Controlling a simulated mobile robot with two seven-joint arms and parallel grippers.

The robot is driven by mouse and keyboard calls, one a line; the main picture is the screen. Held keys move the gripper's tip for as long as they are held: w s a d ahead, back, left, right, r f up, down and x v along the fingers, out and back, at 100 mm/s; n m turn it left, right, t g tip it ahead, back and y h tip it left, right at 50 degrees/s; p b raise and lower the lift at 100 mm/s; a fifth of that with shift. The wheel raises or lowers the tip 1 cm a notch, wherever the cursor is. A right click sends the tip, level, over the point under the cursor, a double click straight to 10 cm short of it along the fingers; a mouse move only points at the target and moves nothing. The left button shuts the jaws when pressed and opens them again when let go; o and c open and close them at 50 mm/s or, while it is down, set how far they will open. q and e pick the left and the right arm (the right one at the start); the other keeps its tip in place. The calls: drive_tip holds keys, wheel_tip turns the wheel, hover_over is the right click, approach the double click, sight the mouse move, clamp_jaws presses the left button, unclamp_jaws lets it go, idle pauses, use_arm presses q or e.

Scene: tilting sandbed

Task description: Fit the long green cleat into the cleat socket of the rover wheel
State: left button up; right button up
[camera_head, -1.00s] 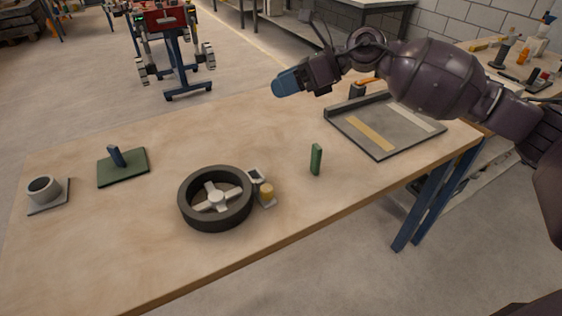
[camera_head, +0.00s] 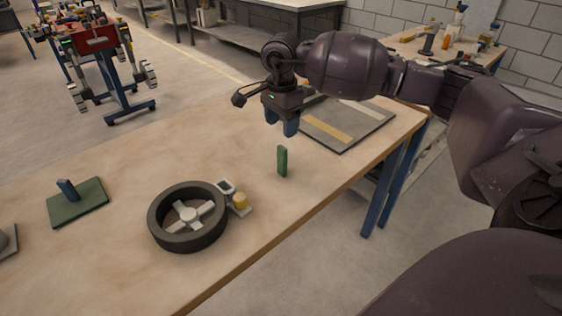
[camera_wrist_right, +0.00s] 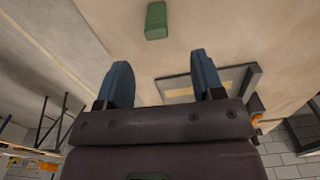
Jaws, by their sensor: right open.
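The long green cleat (camera_head: 283,161) stands upright on the wooden table, right of the wheel. It also shows in the right wrist view (camera_wrist_right: 156,20), top centre, beyond the fingertips. The rover wheel (camera_head: 163,233) lies flat, a dark ring with pale spokes. A small fixture with a pale square opening (camera_head: 226,186) and a yellow knob (camera_head: 240,202) sits at its right rim; I cannot tell whether that opening is the cleat socket. My right gripper (camera_head: 283,128) points down above and behind the cleat, apart from it. Its blue fingers (camera_wrist_right: 162,72) are open and empty. My left gripper is not in view.
A grey tray (camera_head: 343,139) with a tan strip lies behind the right gripper. A green plate (camera_head: 91,204) with a blue peg stands at the left. A grey object (camera_head: 6,240) is cut off at the left edge. The table between wheel and cleat is clear.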

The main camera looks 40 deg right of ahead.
sight(282, 148)
drive_tip(key=f, duration=0.8)
drive_tip(key=shift+s+f+b, duration=0.2)
drive_tip(key=shift+f+b, duration=0.2)
drive_tip(key=shift+r, duration=0.1)
drive_tip(key=c, duration=1)
